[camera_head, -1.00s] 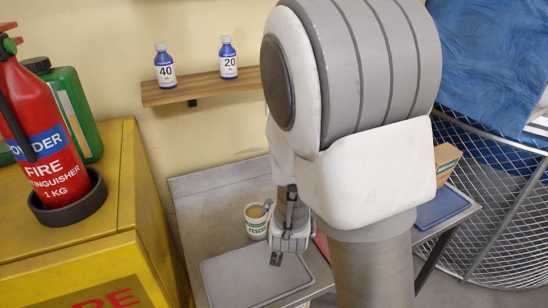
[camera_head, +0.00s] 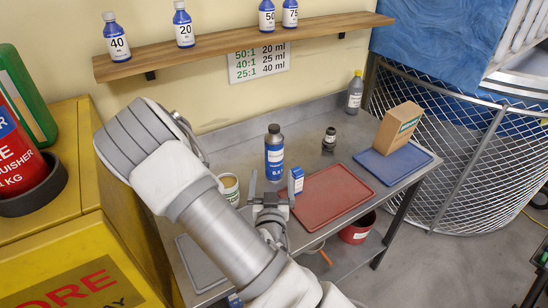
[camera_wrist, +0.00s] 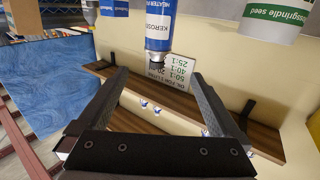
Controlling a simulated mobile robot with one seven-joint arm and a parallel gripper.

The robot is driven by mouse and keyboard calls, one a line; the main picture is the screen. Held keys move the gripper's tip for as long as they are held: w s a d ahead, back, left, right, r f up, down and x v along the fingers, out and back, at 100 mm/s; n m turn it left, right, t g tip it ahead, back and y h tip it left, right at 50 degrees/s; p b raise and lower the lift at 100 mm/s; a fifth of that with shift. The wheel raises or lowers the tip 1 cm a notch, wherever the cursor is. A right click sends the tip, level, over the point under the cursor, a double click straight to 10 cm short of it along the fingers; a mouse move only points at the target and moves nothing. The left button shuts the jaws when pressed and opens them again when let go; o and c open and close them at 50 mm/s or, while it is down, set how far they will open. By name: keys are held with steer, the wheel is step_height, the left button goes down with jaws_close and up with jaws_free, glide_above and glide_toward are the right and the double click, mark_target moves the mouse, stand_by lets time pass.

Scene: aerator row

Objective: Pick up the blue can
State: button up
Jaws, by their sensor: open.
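The blue can (camera_head: 274,155), tall with a dark cap and white label, stands upright on the grey table behind my gripper. In the wrist view, which looks upside down, the blue can (camera_wrist: 159,28) shows its heater and kerosene label at the top middle, beyond the fingertips. My gripper (camera_head: 271,190) is open in front of the can, with its two fingers pointing up in the picture. In the wrist view my gripper (camera_wrist: 158,80) has nothing between its fingers. The can's lower part is partly hidden in the head view.
A small blue-and-white box (camera_head: 296,181) stands just right of my gripper, by a red tray (camera_head: 330,200). A white-green cup (camera_head: 229,188) is to the left. A small dark jar (camera_head: 329,139), a cardboard box (camera_head: 399,128) on a blue tray (camera_head: 420,158), and a shelf (camera_head: 230,49) lie beyond.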

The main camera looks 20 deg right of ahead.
mark_target(274, 140)
steer(key=x, duration=1.1)
steer(key=shift+w+d, duration=0.15)
steer(key=shift+d, duration=0.05)
steer(key=shift+p+x, duration=0.4)
steer(key=shift+x, duration=2.5)
steer(key=shift+d+f, duration=0.15)
jaws_close()
